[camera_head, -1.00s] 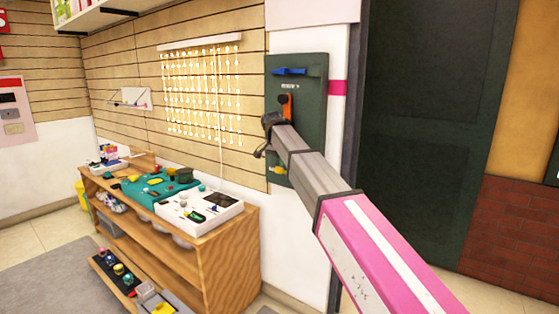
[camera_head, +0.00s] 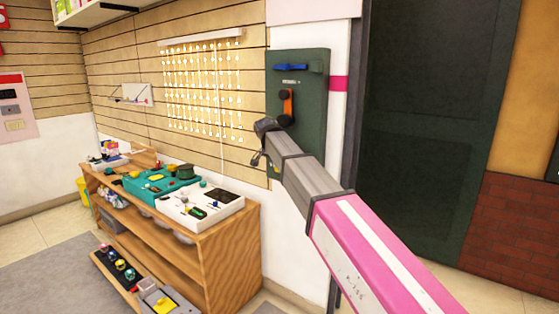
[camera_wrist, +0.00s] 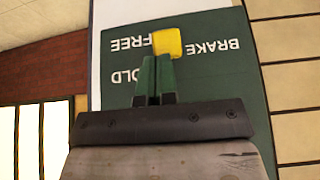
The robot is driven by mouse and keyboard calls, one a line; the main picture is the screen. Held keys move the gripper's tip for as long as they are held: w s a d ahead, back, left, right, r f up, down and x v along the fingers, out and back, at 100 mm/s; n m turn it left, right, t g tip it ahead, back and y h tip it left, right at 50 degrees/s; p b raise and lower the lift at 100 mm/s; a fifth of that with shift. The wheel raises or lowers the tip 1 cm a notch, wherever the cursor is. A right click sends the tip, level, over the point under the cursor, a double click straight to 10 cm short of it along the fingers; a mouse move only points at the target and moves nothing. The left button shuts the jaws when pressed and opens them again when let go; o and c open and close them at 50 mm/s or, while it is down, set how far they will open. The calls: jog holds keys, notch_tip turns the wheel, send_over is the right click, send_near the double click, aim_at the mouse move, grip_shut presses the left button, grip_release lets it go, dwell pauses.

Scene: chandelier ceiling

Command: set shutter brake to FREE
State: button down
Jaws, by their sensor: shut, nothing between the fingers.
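The dark green panel (camera_head: 313,118) is on the wall beside the door. In the wrist view the panel (camera_wrist: 215,80) reads upside down, with the words BRAKE, FREE and HOLD; the H is covered by my fingers. A yellow tab (camera_wrist: 168,42) sits level with FREE, just right of that word in the picture. My gripper (camera_wrist: 156,58) is shut and empty, its green fingertips at the tab's lower edge; I cannot tell if they touch.
Higher on the panel are an orange lever (camera_head: 287,107) and a blue handle (camera_head: 290,67). A wooden shelf unit (camera_head: 225,250) with several items stands left, below my arm. A dark door (camera_head: 425,150) is on the right. Floor shows at the far left.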

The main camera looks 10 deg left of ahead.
notch_tip(320, 180, down, 10)
jog(key=s+t+h, duration=0.1)
jog(key=t+h, duration=0.2)
jog(key=t, duration=0.4)
jog(key=shift+s+a+r+t, duration=0.25)
jog(key=shift+s+a+t, duration=0.05)
jog(key=shift+s+a, duration=0.1)
jog(key=shift+f, duration=0.1)
jog(key=shift+s, duration=0.1)
